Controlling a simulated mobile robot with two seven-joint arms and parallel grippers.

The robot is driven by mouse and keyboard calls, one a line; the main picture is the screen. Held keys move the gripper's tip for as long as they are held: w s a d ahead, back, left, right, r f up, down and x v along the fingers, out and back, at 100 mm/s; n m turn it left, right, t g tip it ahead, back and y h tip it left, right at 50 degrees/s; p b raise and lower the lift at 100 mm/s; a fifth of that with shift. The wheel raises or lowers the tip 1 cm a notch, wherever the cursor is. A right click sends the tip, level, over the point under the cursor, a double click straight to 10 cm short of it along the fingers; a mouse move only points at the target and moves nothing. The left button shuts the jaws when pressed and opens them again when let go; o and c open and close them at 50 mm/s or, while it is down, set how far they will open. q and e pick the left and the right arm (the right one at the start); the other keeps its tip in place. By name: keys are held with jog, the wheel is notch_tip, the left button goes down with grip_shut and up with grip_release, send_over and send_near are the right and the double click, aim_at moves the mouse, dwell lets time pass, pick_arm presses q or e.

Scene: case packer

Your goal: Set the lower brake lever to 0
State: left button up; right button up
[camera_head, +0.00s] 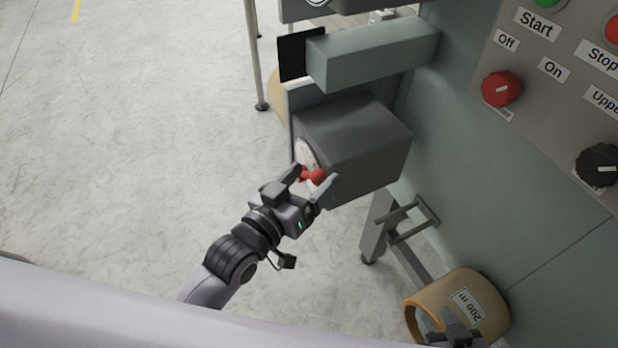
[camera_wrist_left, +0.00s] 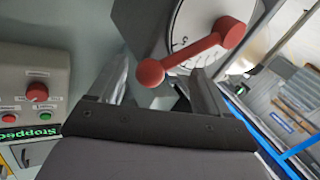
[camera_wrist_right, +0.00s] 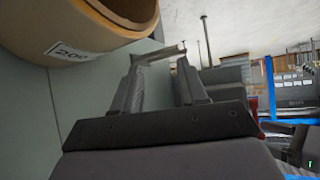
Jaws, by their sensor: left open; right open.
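The lower brake lever (camera_head: 313,175) is a red bar with ball ends, mounted on a white dial (camera_head: 303,155) on the side of a grey box (camera_head: 365,150).
A tan roll labelled 200 m (camera_head: 425,310) stands at the lower right, close to my right gripper. A control panel (camera_head: 540,95) with knobs and buttons is at the upper right. A grey-green beam (camera_head: 375,52) lies above the box. The floor at left is clear.

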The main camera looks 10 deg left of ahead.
pick_arm(q)
jog(key=v, duration=0.7)
jog(key=shift+b, duration=0.35)
